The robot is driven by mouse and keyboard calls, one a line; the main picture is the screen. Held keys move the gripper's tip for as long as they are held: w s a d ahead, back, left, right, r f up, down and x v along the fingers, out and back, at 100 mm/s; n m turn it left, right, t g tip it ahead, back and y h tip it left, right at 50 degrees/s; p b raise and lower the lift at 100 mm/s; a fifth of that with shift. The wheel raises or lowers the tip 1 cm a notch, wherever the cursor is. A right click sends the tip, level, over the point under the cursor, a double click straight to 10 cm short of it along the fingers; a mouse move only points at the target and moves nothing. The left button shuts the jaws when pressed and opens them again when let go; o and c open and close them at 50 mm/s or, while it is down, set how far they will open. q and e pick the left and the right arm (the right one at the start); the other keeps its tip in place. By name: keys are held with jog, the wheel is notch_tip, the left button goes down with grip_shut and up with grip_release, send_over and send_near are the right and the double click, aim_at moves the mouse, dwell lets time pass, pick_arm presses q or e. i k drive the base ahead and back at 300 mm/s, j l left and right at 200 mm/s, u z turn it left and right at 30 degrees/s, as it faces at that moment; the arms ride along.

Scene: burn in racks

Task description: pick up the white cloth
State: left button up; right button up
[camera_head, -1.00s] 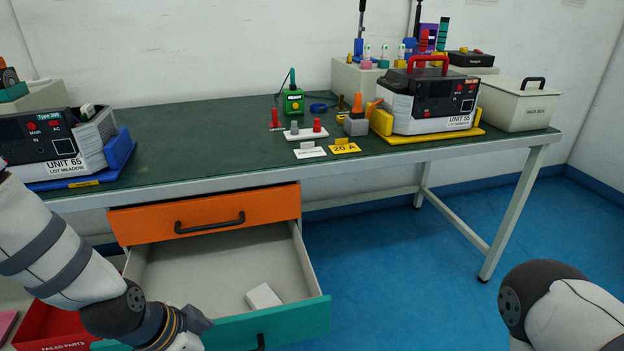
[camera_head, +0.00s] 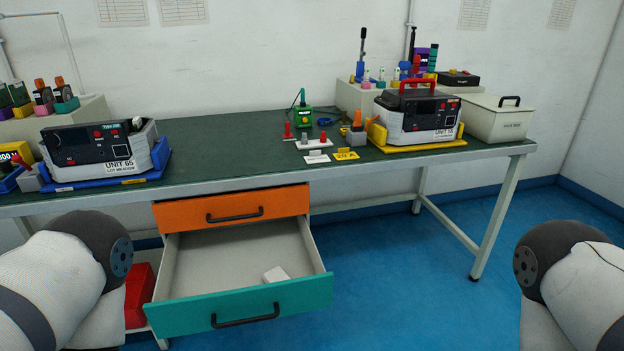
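A small white block-like item (camera_head: 276,275), which may be the folded white cloth, lies inside the open teal-fronted drawer (camera_head: 240,304), near its front right. It is loose and nothing touches it. My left arm shows at the lower left and my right arm at the lower right, but both grippers are outside the picture.
The orange drawer (camera_head: 232,208) above is shut. A red bin (camera_head: 138,295) stands left of the open drawer. The blue floor (camera_head: 400,290) to the right is clear.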

aim_at(276, 274)
jog(key=j+z, duration=0.4)
jog(key=j, duration=0.2)
jog(key=j+z, duration=0.4)
jog(key=j, duration=0.25)
jog(key=k+j+z, duration=0.15)
jog(key=j+z, duration=0.25)
jog(key=j, duration=0.15)
jog(key=i+j, duration=0.25)
jog(key=i, duration=0.2)
jog(key=i+j, duration=0.2)
jog(key=i, duration=0.3)
